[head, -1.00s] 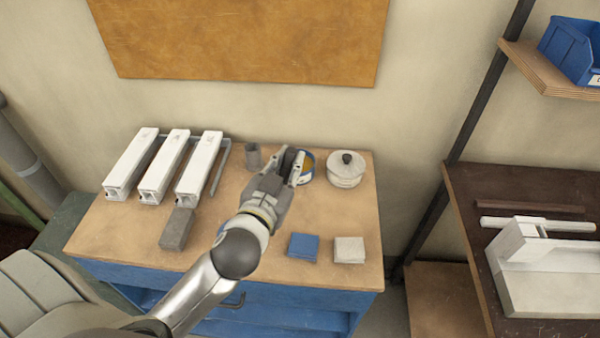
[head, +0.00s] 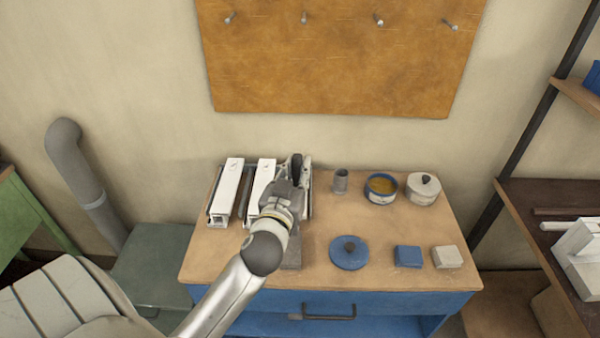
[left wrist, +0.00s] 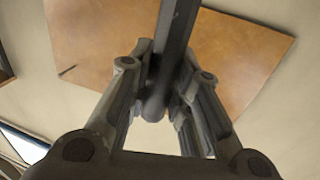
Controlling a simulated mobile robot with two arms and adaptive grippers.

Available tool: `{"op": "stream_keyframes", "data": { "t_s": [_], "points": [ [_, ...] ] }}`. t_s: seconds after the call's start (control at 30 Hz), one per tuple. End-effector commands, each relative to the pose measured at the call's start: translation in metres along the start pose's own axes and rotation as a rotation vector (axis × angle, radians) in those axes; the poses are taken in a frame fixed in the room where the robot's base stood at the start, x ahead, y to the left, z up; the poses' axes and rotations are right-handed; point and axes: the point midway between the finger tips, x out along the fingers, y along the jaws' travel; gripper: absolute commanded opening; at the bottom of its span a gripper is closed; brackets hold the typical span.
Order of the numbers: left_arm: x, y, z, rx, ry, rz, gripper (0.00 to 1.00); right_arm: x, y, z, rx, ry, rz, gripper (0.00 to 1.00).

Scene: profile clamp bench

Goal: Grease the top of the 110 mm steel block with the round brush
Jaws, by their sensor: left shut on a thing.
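My left gripper (head: 297,162) is over the third white profile, which it mostly hides. It also shows in the left wrist view (left wrist: 160,90), shut on a dark straight bar with a rounded end, which I take for the handle of the round brush (left wrist: 176,40). No bristles can be made out. A grey block (head: 291,254), apparently the steel block, lies on the bench just in front of the profiles, partly hidden by my left arm. An open blue tin (head: 370,192) with yellow grease stands at the back. My right gripper is not in view.
Two other white profiles (head: 228,190) lie left of my gripper. A grey cup (head: 340,181) and a lidded pale pot (head: 423,192) stand at the back. A blue lid (head: 349,255), a blue pad (head: 408,257) and a pale pad (head: 447,257) lie along the front.

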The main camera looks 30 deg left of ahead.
Motion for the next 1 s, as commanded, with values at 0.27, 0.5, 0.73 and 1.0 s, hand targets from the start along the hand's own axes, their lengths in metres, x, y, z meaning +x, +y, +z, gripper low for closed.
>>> {"op": "stream_keyframes", "data": {
  "t_s": [0.27, 0.5, 0.73, 1.0],
  "points": [
    [0.001, -0.001, 0.020, -0.001, 0.000, -0.001, 0.00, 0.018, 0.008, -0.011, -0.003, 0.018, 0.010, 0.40],
    [0.000, -0.001, 0.046, 0.000, 0.000, -0.001, 0.00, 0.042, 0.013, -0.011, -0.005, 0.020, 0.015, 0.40],
    [0.000, -0.001, 0.051, -0.001, 0.000, -0.001, 0.00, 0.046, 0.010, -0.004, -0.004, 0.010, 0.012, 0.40],
    [0.004, -0.001, 0.049, 0.001, -0.001, -0.001, 0.00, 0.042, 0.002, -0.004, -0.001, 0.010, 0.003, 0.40]
  ]
}}
